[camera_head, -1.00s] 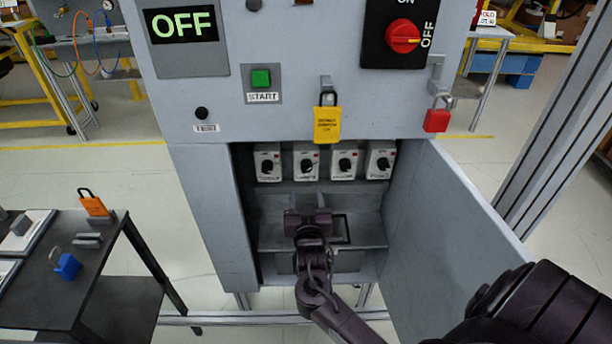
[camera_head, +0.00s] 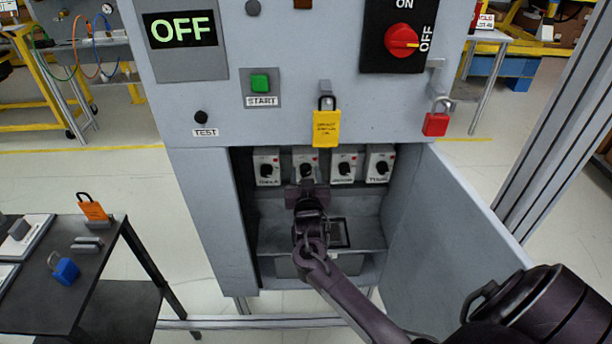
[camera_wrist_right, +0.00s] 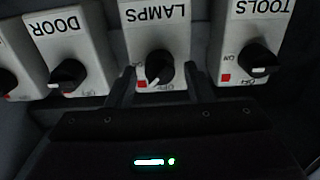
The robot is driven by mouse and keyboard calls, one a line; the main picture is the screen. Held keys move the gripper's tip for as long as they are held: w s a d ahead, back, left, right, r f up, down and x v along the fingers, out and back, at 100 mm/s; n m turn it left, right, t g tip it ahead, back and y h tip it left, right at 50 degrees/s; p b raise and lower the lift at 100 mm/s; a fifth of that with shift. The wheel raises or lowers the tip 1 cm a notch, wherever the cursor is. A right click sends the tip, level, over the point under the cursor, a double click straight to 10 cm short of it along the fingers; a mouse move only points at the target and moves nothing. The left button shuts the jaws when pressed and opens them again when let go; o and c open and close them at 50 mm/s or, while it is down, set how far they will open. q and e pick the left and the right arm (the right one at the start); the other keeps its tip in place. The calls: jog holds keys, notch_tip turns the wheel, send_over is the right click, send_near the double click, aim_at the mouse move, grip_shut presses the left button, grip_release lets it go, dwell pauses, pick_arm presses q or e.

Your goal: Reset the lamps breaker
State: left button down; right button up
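The lamps breaker (camera_head: 305,160) is the second from the left in the row inside the open cabinet. In the right wrist view the lamps breaker (camera_wrist_right: 157,30) shows upside down, with a black knob (camera_wrist_right: 159,68) whose white mark points down and slightly left in the picture, near a red square. My right gripper (camera_head: 307,186) is just in front of and below that breaker. In the right wrist view its two fingers (camera_wrist_right: 162,88) are apart, below and to either side of the knob. I cannot tell whether they touch it. My left gripper is not in view.
The tools breaker (camera_wrist_right: 252,40) and door breaker (camera_wrist_right: 68,45) flank it closely. The cabinet door (camera_head: 445,230) hangs open at right. The display (camera_head: 182,30) reads OFF. A dark table (camera_head: 100,262) stands at left.

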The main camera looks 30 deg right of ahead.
jog(key=c, duration=0.8)
jog(key=shift+n, duration=0.3)
jog(key=n+p, duration=0.2)
jog(key=n, duration=0.1)
jog(key=shift+r+p, duration=0.2)
jog(key=shift+p, duration=0.2)
jog(key=n+p, duration=0.2)
jog(key=n, duration=0.1)
jog(key=shift+a+f+n, duration=0.1)
jog(key=shift+n, duration=0.3)
jog(key=shift+f+n+p, duration=0.1)
jog(key=shift+n+p, duration=0.25)
jog(key=shift+n, duration=0.45)
